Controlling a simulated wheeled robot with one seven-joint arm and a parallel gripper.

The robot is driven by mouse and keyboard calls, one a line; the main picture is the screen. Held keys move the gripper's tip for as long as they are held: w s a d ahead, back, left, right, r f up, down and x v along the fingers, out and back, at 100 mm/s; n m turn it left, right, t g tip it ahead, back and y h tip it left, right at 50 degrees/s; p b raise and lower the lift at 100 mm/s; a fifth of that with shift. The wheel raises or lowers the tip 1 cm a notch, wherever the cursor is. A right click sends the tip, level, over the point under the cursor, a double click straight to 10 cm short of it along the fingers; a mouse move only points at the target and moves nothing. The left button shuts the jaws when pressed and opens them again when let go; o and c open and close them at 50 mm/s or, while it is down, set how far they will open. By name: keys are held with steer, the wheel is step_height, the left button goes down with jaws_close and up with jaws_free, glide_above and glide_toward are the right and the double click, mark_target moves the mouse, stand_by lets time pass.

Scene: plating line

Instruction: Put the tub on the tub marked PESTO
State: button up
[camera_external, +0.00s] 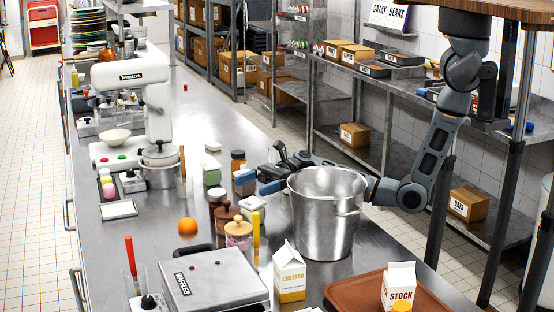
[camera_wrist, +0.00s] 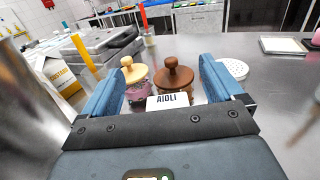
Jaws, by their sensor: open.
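My gripper (camera_external: 262,180) is open above the counter, beside a large steel pot, with its blue fingers to the left. It also shows in the wrist view (camera_wrist: 162,85). Between and beyond its fingers, a white label reading AIOLI (camera_wrist: 168,101) shows low in front of a brown-knobbed jar; what carries the label is partly hidden. A small green-sided, pale-topped tub (camera_external: 211,171) stands farther left. No PESTO marking is readable in either view.
Knobbed jars (camera_external: 238,233), an orange (camera_external: 187,228) and a custard carton (camera_external: 289,275) stand nearby. The steel pot (camera_external: 325,215) is close under my arm. A brown tray (camera_external: 345,290) holds a stock carton (camera_external: 398,286). Bare counter (camera_external: 160,245) lies left of the orange.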

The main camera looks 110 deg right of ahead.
mark_target(245, 210)
steer(key=shift+f, duration=1.5)
step_height(245, 210, down, 4)
steer(key=shift+f, duration=0.15)
steer(key=shift+x, duration=1.5)
